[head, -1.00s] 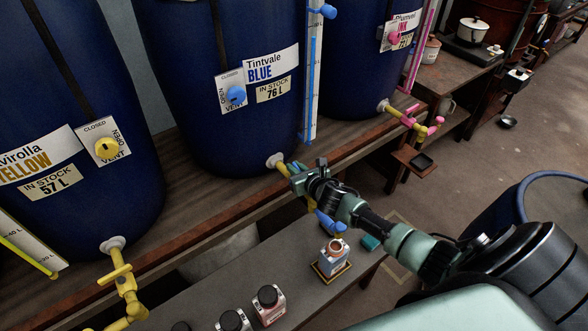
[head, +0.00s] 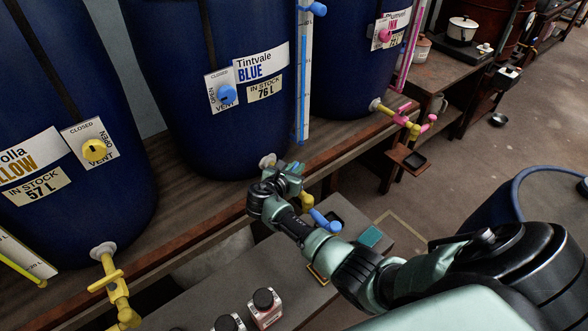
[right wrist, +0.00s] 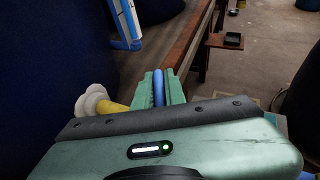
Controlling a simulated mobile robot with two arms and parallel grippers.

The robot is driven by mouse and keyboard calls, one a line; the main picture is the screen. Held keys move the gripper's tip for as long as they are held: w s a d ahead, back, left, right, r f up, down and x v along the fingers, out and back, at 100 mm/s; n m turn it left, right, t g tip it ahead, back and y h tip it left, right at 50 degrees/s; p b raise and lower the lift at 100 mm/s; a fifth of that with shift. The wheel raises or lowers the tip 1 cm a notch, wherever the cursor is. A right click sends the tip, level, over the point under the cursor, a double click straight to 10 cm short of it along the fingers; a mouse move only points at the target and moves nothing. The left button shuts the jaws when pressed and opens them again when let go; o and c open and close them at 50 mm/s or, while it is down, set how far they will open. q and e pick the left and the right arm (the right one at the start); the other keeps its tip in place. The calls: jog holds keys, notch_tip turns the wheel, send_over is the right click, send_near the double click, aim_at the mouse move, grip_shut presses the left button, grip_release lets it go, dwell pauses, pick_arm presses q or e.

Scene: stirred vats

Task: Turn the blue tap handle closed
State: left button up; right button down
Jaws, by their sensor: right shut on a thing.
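The blue tap sits at the foot of the Tintvale blue vat (head: 195,135). Its yellow body (head: 306,200) and blue spout end (head: 326,222) show past my arm in the head view. My right gripper (head: 291,170) is at the tap and shut on the blue handle. In the right wrist view the blue handle (right wrist: 158,88) stands upright between the two green fingers. The yellow tap body (right wrist: 115,114) and its pale flange (right wrist: 93,103) show left of the fingers. My gripper hides most of the handle in the head view. My left gripper is not in view.
The yellow tap (head: 113,285) is at the lower left and the pink tap (head: 408,122) to the right. Several dark-capped jars, one of them here (head: 265,307), stand on the low bench (head: 205,290). Open floor lies to the right.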

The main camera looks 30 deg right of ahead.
jog(key=shift+s+d+f+m+g+h+b, duration=0.1)
jog(key=shift+s+m+g+h+b, duration=0.15)
jog(key=shift+m+g+b, duration=0.6)
jog(key=shift+s+m+g+h+b, duration=0.2)
jog(key=shift+m+g+h+b, duration=0.25)
jog(key=shift+m+g, duration=0.65)
jog(key=shift+s+d+f+m+g+h+b, duration=0.1)
jog(key=shift+s+m+g+h+b, duration=0.1)
jog(key=shift+m+g+b, duration=0.8)
jog(key=shift+g, duration=0.25)
jog(key=c, duration=1.5)
grip_release()
jog(key=shift+r, duration=0.1)
